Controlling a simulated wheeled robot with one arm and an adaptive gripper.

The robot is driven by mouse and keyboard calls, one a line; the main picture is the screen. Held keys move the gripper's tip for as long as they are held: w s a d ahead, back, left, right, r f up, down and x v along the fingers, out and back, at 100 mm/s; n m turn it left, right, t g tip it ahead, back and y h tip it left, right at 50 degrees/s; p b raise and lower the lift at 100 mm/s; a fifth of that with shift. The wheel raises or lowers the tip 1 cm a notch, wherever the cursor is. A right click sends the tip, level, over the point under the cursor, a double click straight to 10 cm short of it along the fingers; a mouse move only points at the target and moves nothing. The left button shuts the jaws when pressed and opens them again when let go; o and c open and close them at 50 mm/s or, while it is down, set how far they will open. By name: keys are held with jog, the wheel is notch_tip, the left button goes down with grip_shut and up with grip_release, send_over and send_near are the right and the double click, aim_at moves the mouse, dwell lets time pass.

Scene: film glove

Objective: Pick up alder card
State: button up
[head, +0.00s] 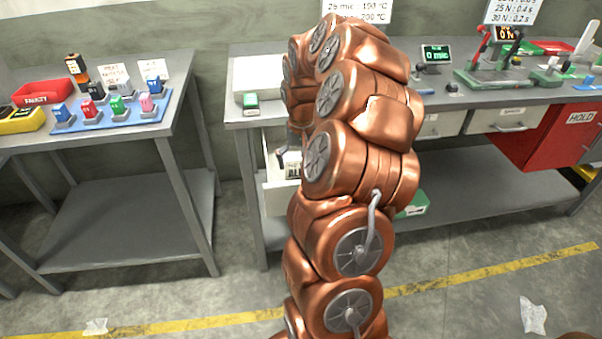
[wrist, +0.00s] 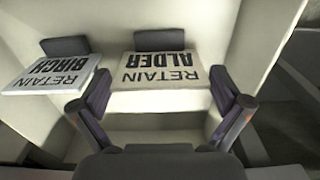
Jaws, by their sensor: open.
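The alder card (wrist: 160,78) is a pale card with black lettering "RETAIN ALDER", upside down in the wrist view. It rests inside a pale drawer (wrist: 205,20), against a dark block (wrist: 160,40). My gripper (wrist: 162,92) is open, with one dark finger near each side of the card's near edge. Nothing is held between the fingers. I cannot tell whether they touch the card. In the head view my arm hides the gripper and most of the open drawer (head: 279,198).
A similar birch card (wrist: 50,72) lies close to the left of the alder card, with its own dark block (wrist: 66,45). The drawer walls stand close around. The workbench top (head: 436,97) is above the drawer; a side table (head: 150,135) with coloured items stands left.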

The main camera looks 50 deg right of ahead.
notch_tip(320, 180, down, 2)
jog(key=shift+c, duration=0.4)
jog(key=c, duration=0.6)
